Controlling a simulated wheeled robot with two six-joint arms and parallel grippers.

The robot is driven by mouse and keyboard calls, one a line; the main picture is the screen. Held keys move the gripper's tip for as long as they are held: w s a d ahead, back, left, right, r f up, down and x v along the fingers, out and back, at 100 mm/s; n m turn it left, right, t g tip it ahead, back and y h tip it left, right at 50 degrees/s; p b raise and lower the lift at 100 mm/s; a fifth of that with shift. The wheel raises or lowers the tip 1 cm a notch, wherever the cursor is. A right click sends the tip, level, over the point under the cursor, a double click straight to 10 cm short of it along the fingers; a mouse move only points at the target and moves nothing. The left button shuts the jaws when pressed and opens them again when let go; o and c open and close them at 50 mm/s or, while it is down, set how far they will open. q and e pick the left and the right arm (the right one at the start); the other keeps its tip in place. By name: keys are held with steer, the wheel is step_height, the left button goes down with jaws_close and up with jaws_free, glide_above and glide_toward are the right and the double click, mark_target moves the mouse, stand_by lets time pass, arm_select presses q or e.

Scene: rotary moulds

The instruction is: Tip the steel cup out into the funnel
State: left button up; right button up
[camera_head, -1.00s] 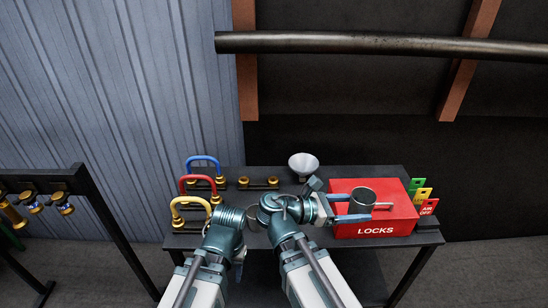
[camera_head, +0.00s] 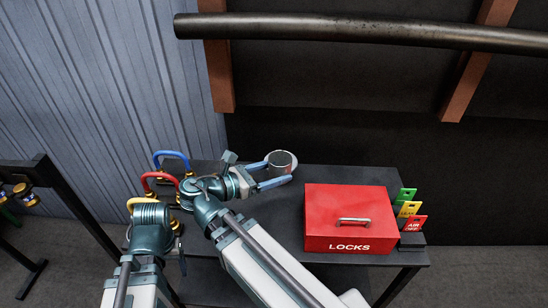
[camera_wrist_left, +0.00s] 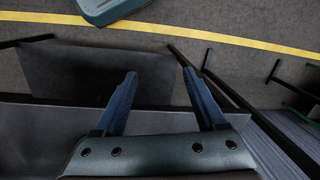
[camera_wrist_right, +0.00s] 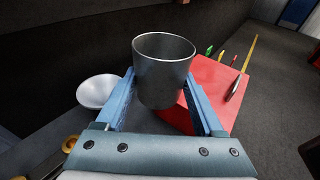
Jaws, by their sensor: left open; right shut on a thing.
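The steel cup (camera_head: 281,159) is held upright in my right gripper (camera_head: 277,173). In the right wrist view the cup (camera_wrist_right: 163,80) stands between the two blue fingers, with its open mouth up; its contents cannot be made out. The pale funnel (camera_wrist_right: 97,91) is just left of the cup in that view, apart from it in the picture. In the head view the funnel (camera_head: 266,164) is mostly hidden behind the cup and fingers. My left gripper (camera_wrist_left: 160,85) is open and empty, pointing down by the table's front edge.
A red LOCKS box (camera_head: 325,205) with a handle stands on the dark table (camera_head: 408,258). Green, yellow and red tags (camera_head: 408,209) are at its right. Blue, red and yellow padlock shackles (camera_head: 172,158) stand at the left, close to my arms.

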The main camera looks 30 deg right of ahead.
arm_select(q)
steer(key=o, duration=0.3)
step_height(320, 180, down, 3)
steer(key=shift+a+r+b, duration=0.1)
steer(key=shift+b, duration=1.15)
steer(key=shift+o, duration=0.2)
step_height(320, 180, down, 11)
steer(key=b, duration=1)
steer(key=shift+r+b, duration=0.2)
steer(key=shift+b, duration=0.1)
arm_select(e)
steer(key=w+d+f+n+t, duration=0.1)
steer(key=w+f, duration=0.3)
steer(key=w, duration=0.4)
steer(key=w+d+f+n+t, duration=0.1)
steer(key=w+d+f, duration=0.1)
steer(key=w+f, duration=0.3)
steer(key=w+d+f+n+t, duration=0.1)
steer(key=w+f, duration=0.3)
steer(key=w, duration=0.8)
steer(key=shift+w+d+f+t+y, duration=0.2)
steer(key=shift+d+t+y, duration=0.25)
steer(key=shift+d, duration=0.3)
